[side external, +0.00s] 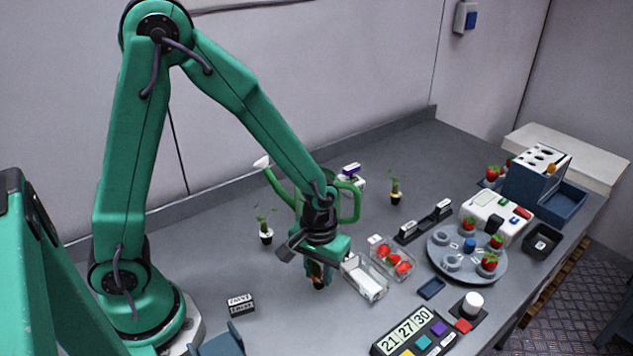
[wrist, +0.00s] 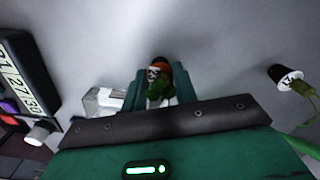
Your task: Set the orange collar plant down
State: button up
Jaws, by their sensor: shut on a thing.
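The orange collar plant (wrist: 156,68) is between the teal fingers of my gripper (wrist: 160,80) in the wrist view, with its green leaves toward the camera. In the side external view my gripper (side external: 317,267) points down over the grey table, shut on the plant, whose dark lower part (side external: 319,284) shows under the fingers. I cannot tell whether the pot touches the table. The fingers hide much of the plant in the side view.
A clear box (side external: 364,279) stands close right of my gripper, beside a tub of strawberries (side external: 396,262). Other plants stand at the left (side external: 266,236) and back (side external: 396,197). A green watering can (side external: 346,203) is behind my gripper.

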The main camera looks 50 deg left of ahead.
aim_at(318, 268)
jog(key=shift+f, duration=0.15)
jog(key=o, duration=0.9)
jog(key=shift+o, duration=0.2)
notch_tip(318, 268, up, 12)
dwell(0.5)
jog(key=shift+r, duration=0.25)
